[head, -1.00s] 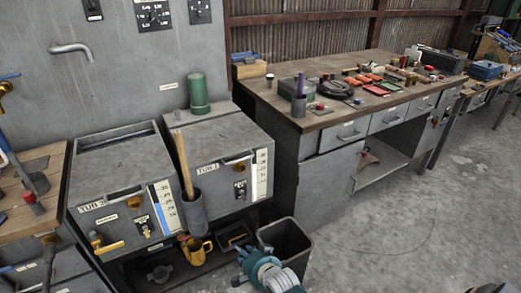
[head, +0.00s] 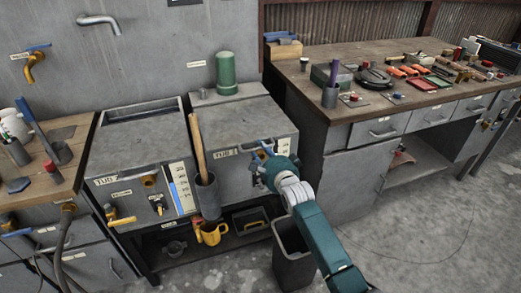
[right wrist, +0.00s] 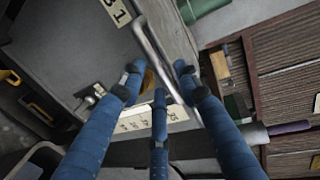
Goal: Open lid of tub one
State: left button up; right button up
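Tub one (head: 240,125) is a grey metal box with a flat top lid, which lies shut. Its label (head: 228,153) is on the front, and part of it shows in the right wrist view (right wrist: 118,14). My right gripper (head: 262,155) is at the upper front edge of tub one. In the right wrist view, its blue fingers (right wrist: 158,82) are spread apart, with the metal lid handle (right wrist: 160,55) passing between them. I cannot tell whether any finger touches the handle. My left gripper is not in view.
Tub two (head: 125,150) stands left of tub one. A holder (head: 207,196) with a wooden-handled tool is between their fronts. A green cylinder (head: 226,73) stands behind tub one's lid. A grey bin (head: 293,262) is below my right arm; a workbench (head: 345,100) is at right.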

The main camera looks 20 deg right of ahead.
jog(key=shift+x, duration=1.1)
grip_shut()
jog(key=shift+r, duration=0.15)
